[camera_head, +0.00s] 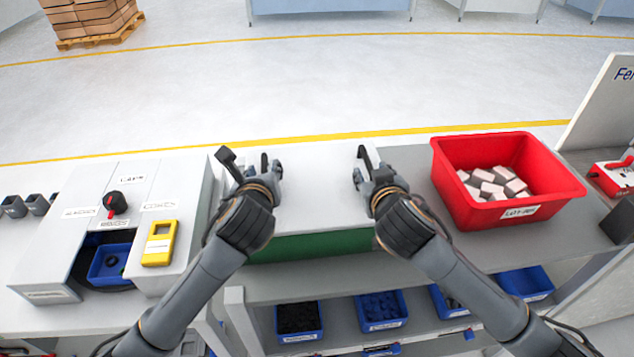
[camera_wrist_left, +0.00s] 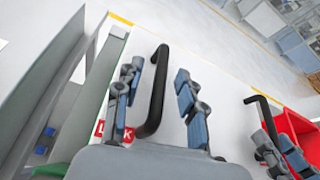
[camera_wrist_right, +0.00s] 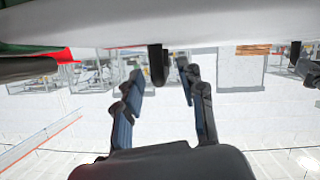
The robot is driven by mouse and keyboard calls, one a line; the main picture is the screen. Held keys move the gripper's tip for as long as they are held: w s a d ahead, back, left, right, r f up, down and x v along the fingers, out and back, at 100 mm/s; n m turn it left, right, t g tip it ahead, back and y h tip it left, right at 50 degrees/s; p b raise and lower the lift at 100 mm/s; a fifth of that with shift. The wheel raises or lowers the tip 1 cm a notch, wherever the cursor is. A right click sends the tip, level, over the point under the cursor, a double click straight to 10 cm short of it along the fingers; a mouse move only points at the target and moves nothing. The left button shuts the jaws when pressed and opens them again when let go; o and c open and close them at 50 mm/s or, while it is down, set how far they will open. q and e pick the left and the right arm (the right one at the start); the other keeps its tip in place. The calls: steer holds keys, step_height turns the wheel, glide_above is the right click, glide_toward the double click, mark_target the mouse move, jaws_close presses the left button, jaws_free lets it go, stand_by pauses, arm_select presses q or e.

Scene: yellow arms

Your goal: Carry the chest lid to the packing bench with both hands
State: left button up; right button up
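The chest lid (camera_head: 315,190) is a pale flat panel at the middle of the worktop, with a dark green front face (camera_head: 312,245) below it. It has a black bar handle (camera_head: 228,158) at the left and another (camera_head: 365,158) at the right. My left gripper (camera_head: 266,165) is open; in the left wrist view the left handle (camera_wrist_left: 157,95) lies between its spread fingers. My right gripper (camera_head: 375,172) is open; in the right wrist view the right handle's end (camera_wrist_right: 157,65) shows between its fingertips. Contact with either handle cannot be told.
A red bin (camera_head: 465,200) of pale blocks stands close right of the lid. A grey-white machine (camera_head: 185,190) with a yellow device (camera_head: 159,243) stands close left. Blue bins (camera_head: 380,310) sit on the shelf below. The floor (camera_head: 320,90) beyond the worktop is clear.

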arm_select(q)
steer(key=shift+w+f, duration=0.25)
steer(key=shift+w, duration=0.35)
arm_select(e)
steer(key=shift+w+f, duration=0.25)
steer(key=shift+w, duration=0.35)
arm_select(q)
steer(key=shift+c, duration=0.4)
arm_select(e)
steer(key=shift+c, duration=0.4)
arm_select(q)
jaws_close()
arm_select(e)
jaws_close()
arm_select(q)
steer(key=shift+a+r, duration=0.1)
